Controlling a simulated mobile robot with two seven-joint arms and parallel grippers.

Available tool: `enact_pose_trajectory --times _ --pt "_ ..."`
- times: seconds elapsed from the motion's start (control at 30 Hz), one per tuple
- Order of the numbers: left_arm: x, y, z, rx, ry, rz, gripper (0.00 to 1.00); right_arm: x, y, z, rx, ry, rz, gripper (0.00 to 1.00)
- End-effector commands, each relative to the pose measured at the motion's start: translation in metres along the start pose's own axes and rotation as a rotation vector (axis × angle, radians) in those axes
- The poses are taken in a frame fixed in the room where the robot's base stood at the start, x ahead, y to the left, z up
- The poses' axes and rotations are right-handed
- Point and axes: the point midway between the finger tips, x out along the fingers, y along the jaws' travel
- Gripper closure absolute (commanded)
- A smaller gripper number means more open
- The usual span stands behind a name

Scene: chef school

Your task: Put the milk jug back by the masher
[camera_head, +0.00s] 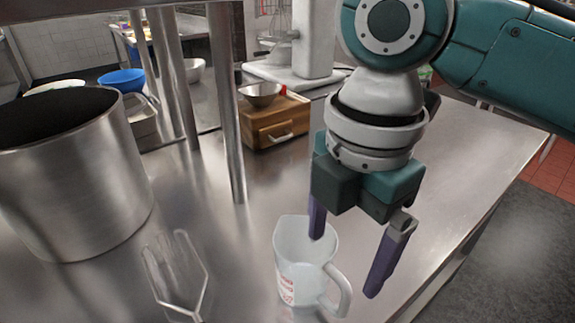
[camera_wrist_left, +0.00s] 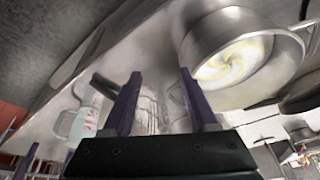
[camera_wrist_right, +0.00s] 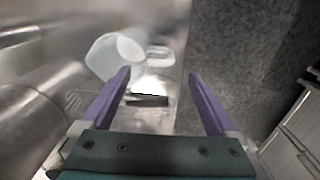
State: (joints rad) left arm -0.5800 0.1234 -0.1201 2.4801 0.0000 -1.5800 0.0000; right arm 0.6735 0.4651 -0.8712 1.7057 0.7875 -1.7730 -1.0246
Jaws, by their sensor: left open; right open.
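The milk jug (camera_head: 303,262), translucent white with red markings, stands upright on the steel counter. Its handle points to the lower right. The masher (camera_head: 177,278), a metal wire tool, lies on the counter to the jug's left, with a gap between them. My right gripper (camera_head: 345,265) is open and empty, its fingers pointing down just by the jug's right side. In the right wrist view the jug (camera_wrist_right: 115,55) shows beyond the left finger, not between the fingers. My left gripper (camera_wrist_left: 160,76) is open and empty; the jug (camera_wrist_left: 82,122) is left of its fingers.
A large steel pot (camera_head: 75,190) stands on the counter at the left. Steel posts (camera_head: 226,110) rise behind the masher. A wooden box (camera_head: 273,122) with a metal bowl (camera_head: 260,93) stands farther back. The counter's right edge drops to the floor.

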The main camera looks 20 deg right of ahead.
Motion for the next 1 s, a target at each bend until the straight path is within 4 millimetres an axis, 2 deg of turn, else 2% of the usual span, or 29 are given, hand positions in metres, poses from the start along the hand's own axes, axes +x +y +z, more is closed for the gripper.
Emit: enact_pose_trajectory --times 0.1,0.27,0.37,0.47,0.57,0.67,0.8,0.9,1.0 --pt "-0.002 0.001 -0.001 -0.003 0.001 0.003 0.41 -0.013 0.000 0.000 -0.001 0.000 0.001 0.06" --pt "-0.002 0.002 -0.001 -0.007 0.001 0.006 0.41 -0.017 -0.001 -0.002 0.005 0.004 0.002 0.06" --pt "-0.002 0.002 -0.001 -0.008 0.002 0.006 0.41 -0.010 -0.006 -0.014 0.051 0.036 0.017 0.06" --pt "-0.002 0.002 -0.001 -0.008 0.002 0.006 0.41 0.002 -0.018 -0.039 0.185 0.107 0.055 0.06" --pt "-0.002 0.002 -0.001 -0.008 0.002 0.006 0.41 0.011 -0.034 -0.061 0.430 0.201 0.105 0.06" --pt "-0.002 0.002 -0.001 -0.007 0.001 0.006 0.41 0.017 -0.055 -0.067 0.746 0.271 0.142 0.06" --pt "-0.002 0.001 -0.001 -0.006 0.001 0.004 0.41 0.022 -0.091 -0.047 1.192 0.286 0.183 0.06" --pt "-0.002 0.001 -0.001 -0.003 0.000 0.002 0.41 0.023 -0.119 -0.025 1.443 0.250 0.215 0.06" --pt "-0.002 0.000 0.000 0.000 0.000 0.000 0.41 0.022 -0.141 -0.008 1.604 0.209 0.244 0.06"
